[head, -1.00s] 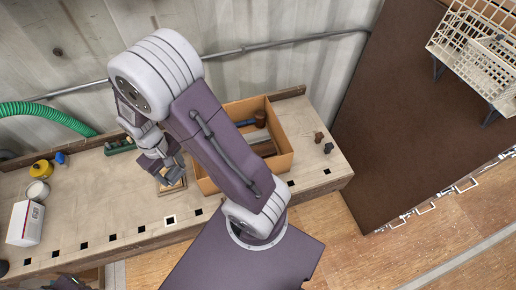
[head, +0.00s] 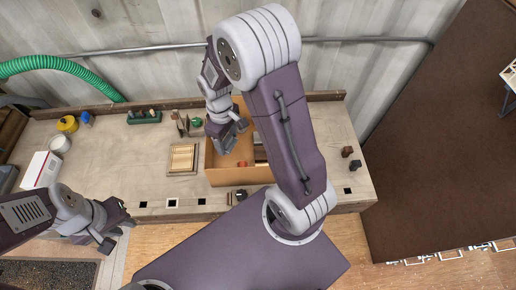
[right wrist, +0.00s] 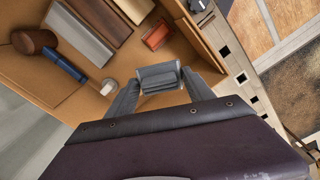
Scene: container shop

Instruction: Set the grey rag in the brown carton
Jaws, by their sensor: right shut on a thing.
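The brown carton (head: 232,178) stands open on the workbench; its cardboard wall also shows in the right wrist view (right wrist: 60,108). My right gripper (head: 228,146) is over the left part of the carton. In the right wrist view my right gripper (right wrist: 158,80) is shut on the folded grey rag (right wrist: 160,76), which is held between the fingertips over the carton's inside. I cannot tell how far the rag is above the carton floor. The rag is hard to make out in the head view. My left gripper (head: 118,228) is open and empty off the bench's front edge.
The carton holds a mallet with a blue handle (right wrist: 62,65), a grey block (right wrist: 78,35), brown wooden pieces (right wrist: 100,18) and a small red-orange block (right wrist: 156,34). A wooden board (head: 183,158) lies left of the carton. A white box (head: 42,170) stands at the bench's left.

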